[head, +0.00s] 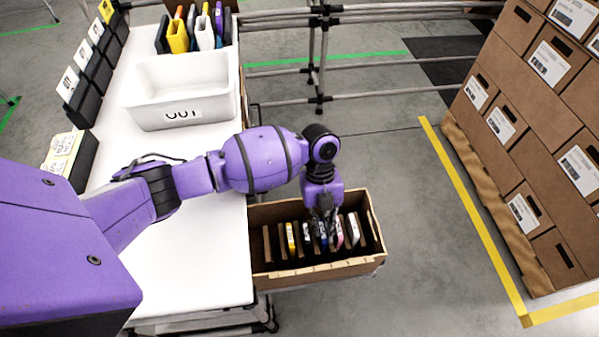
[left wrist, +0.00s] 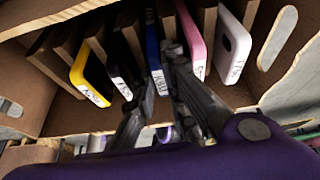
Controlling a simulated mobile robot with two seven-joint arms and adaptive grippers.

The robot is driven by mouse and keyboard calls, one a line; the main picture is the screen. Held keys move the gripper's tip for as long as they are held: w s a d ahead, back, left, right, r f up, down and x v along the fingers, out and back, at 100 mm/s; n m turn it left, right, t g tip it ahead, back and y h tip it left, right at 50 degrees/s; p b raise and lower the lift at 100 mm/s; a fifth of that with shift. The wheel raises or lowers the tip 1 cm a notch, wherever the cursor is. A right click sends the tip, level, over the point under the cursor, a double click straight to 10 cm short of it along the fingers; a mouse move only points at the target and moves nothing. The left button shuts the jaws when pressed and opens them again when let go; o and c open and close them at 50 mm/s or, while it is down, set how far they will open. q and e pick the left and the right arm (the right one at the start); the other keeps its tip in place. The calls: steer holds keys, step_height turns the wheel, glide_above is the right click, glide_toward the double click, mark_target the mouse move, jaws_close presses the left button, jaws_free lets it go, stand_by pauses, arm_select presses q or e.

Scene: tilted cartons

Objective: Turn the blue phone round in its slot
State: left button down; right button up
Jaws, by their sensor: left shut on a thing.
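The brown carton (head: 318,274) has slots between cardboard dividers, with several phones standing in them. The blue phone (head: 323,240) stands in a middle slot; in the left wrist view the blue phone (left wrist: 153,45) has a white label on its near end. My left gripper (head: 326,214) reaches down into the carton from above. In the left wrist view its fingers (left wrist: 156,88) lie on either side of the blue phone, shut on it. The phone's lower part is hidden in the slot. My right gripper is not in view.
A yellow phone (left wrist: 90,75) and a black phone (left wrist: 119,70) stand left of the blue one, a pink phone (left wrist: 194,38) and a white phone (left wrist: 232,45) right of it. A white bin (head: 182,92) stands on the white table (head: 190,270). Stacked boxes (head: 540,120) stand at right.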

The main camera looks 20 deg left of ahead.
arm_select(q)
steer(key=c, duration=1.7)
jaws_free()
steer(key=shift+w+r, duration=0.1)
steer(key=shift+w, duration=0.05)
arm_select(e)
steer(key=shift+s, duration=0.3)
arm_select(q)
steer(key=shift+r, duration=0.15)
steer(key=v, duration=1.1)
steer(key=shift+a+r, duration=0.1)
steer(key=shift+r, duration=0.25)
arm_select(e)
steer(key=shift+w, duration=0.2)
arm_select(q)
steer(key=shift+r, duration=0.1)
step_height(320, 180, up, 7)
steer(key=p, duration=0.6)
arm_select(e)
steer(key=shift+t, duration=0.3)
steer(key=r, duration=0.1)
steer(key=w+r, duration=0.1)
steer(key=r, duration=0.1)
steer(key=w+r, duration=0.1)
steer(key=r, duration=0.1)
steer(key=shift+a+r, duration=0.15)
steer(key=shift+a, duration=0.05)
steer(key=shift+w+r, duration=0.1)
